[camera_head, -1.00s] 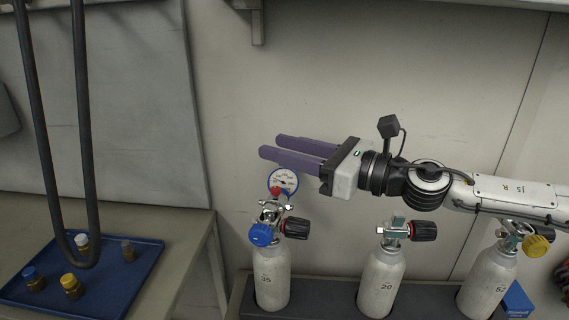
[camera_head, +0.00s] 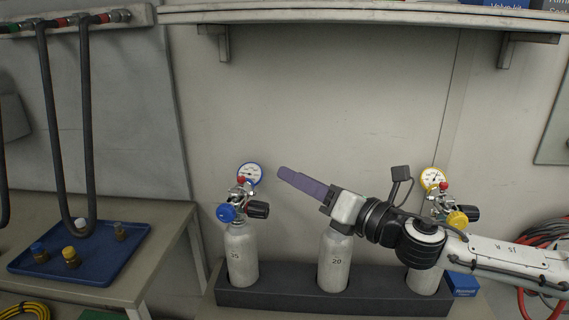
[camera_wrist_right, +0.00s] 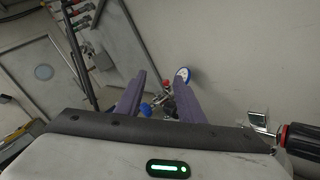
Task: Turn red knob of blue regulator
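The blue regulator with its blue-rimmed gauge (camera_head: 250,174) sits on the left cylinder (camera_head: 242,255), marked 35. Its small red knob (camera_head: 241,180) is just below and left of the gauge, above a blue handwheel (camera_head: 226,213) and a black knob (camera_head: 258,209). My right gripper (camera_head: 282,173) points left, its purple fingertips right of the gauge and apart from it. In the right wrist view the fingers (camera_wrist_right: 160,79) are spread and empty, with the gauge (camera_wrist_right: 183,75), blue handwheel (camera_wrist_right: 146,109) and red knob (camera_wrist_right: 167,83) beyond them. My left gripper is out of view.
The middle cylinder (camera_head: 334,267), marked 20, stands below my right gripper. A yellow-rimmed gauge (camera_head: 433,179) is on the right cylinder, partly behind my arm. A dark rack (camera_head: 330,300) holds the cylinders. A blue tray (camera_head: 120,262) with several fittings lies left; a shelf (camera_head: 350,14) runs above.

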